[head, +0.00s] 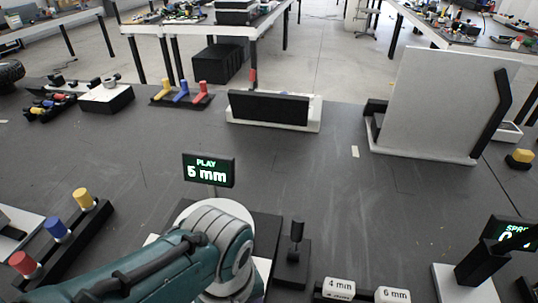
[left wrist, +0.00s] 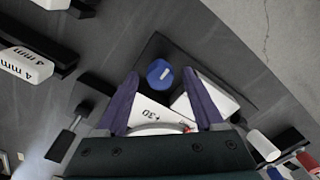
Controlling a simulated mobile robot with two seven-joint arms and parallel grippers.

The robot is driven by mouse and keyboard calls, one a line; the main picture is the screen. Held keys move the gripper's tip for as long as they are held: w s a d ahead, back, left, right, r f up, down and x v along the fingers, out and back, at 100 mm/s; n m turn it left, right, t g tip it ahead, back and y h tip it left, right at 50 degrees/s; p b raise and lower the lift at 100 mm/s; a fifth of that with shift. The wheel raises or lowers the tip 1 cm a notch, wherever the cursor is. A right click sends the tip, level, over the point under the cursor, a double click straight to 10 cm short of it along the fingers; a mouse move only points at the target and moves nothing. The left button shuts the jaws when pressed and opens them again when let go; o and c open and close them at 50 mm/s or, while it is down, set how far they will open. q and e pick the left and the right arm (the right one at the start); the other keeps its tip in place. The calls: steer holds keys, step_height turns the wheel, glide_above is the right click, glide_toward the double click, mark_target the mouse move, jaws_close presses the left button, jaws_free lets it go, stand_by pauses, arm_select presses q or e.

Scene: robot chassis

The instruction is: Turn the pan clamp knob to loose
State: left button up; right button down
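A blue round knob (left wrist: 160,73) with a short white mark shows in the left wrist view, on a black base (left wrist: 150,48). I cannot tell from its label whether it is the pan clamp knob. My left gripper (left wrist: 160,80) is open; its two purple fingers are apart, with the knob between their tips in the picture. I cannot tell whether they touch it. A white plate (left wrist: 158,112) with a partly readable scale lies behind the knob. In the head view my left arm covers the knob and gripper. My right gripper is not in view.
A display (head: 209,171) reading "PLAY 6 mm" stands behind my left arm. A black post (head: 297,235) stands just right of it. Blocks marked 4 mm (head: 339,288) and 6 mm (head: 392,295) lie at the front. The middle of the bench is clear.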

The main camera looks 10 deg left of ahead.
arm_select(q)
step_height(320, 180, up, 10)
steer(key=p, duration=0.7)
steer(key=s+a+r+m+t, duration=0.3)
steer(key=s+a+r+m, duration=0.7)
steer(key=r, duration=0.4)
steer(key=shift+t, duration=0.3)
steer(key=r+p, duration=1)
steer(key=s+r+p, duration=0.1)
steer(key=r+p, duration=0.9)
steer(key=r, duration=0.1)
steer(key=r+p, duration=1)
steer(key=shift+s+d+r+p, duration=0.15)
steer(key=shift+d+r+p, duration=0.05)
steer(key=shift+r+p, duration=0.2)
